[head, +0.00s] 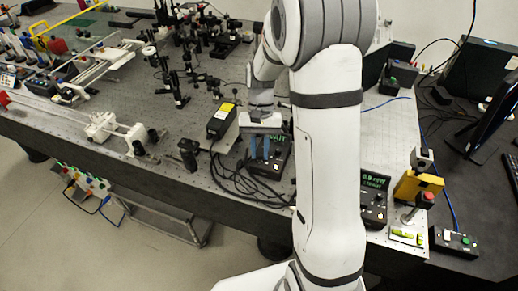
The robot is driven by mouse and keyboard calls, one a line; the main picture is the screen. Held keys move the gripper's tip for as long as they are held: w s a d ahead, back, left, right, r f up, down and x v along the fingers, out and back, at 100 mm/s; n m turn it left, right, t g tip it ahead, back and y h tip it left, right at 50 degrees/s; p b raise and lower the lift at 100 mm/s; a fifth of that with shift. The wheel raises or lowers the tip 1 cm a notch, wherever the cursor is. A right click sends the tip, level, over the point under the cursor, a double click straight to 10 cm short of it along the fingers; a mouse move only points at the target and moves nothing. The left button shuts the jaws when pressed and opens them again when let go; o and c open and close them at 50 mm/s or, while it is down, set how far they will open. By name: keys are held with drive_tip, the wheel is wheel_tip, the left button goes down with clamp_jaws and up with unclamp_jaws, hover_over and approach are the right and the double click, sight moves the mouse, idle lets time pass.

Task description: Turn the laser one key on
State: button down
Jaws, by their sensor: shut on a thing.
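My gripper (260,148) points down at a small black control box (271,164) near the front edge of the optical bench. The box has a green lit display, partly hidden by my gripper, and small lit buttons. A second black box with a green display (373,196) stands to the right, partly behind my arm.
A black box with a yellow label (221,120) stands just left of my gripper. Black cables (238,178) loop over the bench edge below. A yellow block (416,186) and a red-topped button (426,198) stand at right. Optics crowd the back left.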

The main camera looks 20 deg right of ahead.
drive_tip(key=shift+d+m+t+y, duration=0.15)
drive_tip(key=shift+m+t+y, duration=0.35)
drive_tip(key=shift+m, duration=1.1)
drive_tip(key=c, duration=1.3)
unclamp_jaws()
drive_tip(key=v, duration=0.7)
drive_tip(key=shift+w+d+r+b, duration=0.15)
drive_tip(key=shift+d+r+b, duration=0.05)
drive_tip(key=shift+r+b, duration=0.2)
